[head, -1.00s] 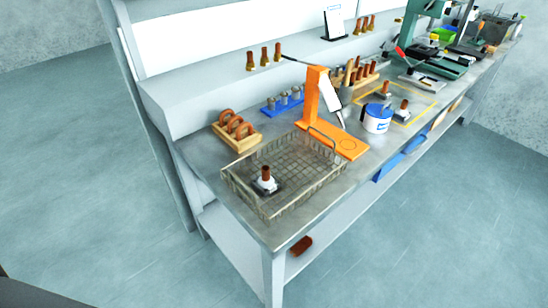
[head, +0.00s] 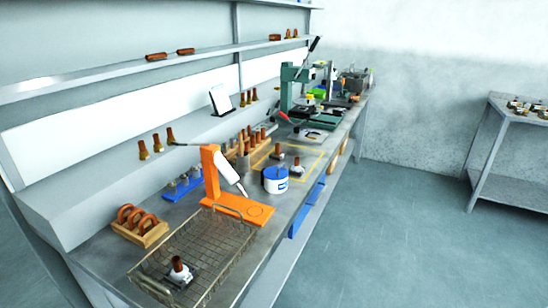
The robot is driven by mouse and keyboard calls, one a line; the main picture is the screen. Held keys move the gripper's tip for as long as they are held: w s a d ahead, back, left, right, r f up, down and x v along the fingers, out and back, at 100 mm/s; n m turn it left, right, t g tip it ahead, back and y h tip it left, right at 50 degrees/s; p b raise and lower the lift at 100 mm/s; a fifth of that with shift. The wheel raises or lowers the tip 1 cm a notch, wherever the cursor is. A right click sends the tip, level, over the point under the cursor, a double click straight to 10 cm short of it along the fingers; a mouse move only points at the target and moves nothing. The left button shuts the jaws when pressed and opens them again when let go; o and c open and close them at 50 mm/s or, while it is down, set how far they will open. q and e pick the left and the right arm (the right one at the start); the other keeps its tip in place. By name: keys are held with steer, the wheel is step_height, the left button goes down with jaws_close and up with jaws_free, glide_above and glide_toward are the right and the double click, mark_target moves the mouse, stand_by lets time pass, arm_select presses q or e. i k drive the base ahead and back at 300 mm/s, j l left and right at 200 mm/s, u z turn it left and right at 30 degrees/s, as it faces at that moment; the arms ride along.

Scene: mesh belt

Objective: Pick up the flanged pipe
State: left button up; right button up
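A part with a square dark base, a white collar and a brown upright stub, which looks like a flanged pipe (head: 179,270), stands in the wire mesh basket (head: 222,249) at the bottom of the head view. Two similar parts stand on the bench inside a yellow outline: one flanged part (head: 297,166) nearer and another flanged part (head: 278,153) behind it. I cannot tell which one the task means. Neither of my grippers is in view.
An orange stand (head: 225,190) holding a white tool rises behind the basket. A blue-and-white pot (head: 275,181), a wooden ring rack (head: 140,228) and a green press (head: 300,90) share the bench. A second table (head: 510,145) stands at right; the floor between is clear.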

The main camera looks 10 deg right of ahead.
mark_target(276, 155)
steer(key=i+l+u, duration=0.1)
steer(key=l, duration=0.3)
steer(key=i+l+u, duration=0.1)
steer(key=l, duration=0.3)
steer(key=i+l+u, duration=0.1)
steer(key=l, duration=0.3)
steer(key=i+l+u, duration=0.1)
steer(key=l, duration=0.3)
steer(key=i+l+u, duration=0.35)
steer(key=l, duration=0.5)
steer(key=i+l+u, duration=0.3)
steer(key=l, duration=0.55)
steer(key=l+u, duration=0.35)
steer(key=l, duration=0.6)
steer(key=l+u, duration=0.3)
steer(key=l, duration=0.65)
steer(key=l+u, duration=0.15)
steer(key=l, duration=1.1)
steer(key=i+u, duration=0.05)
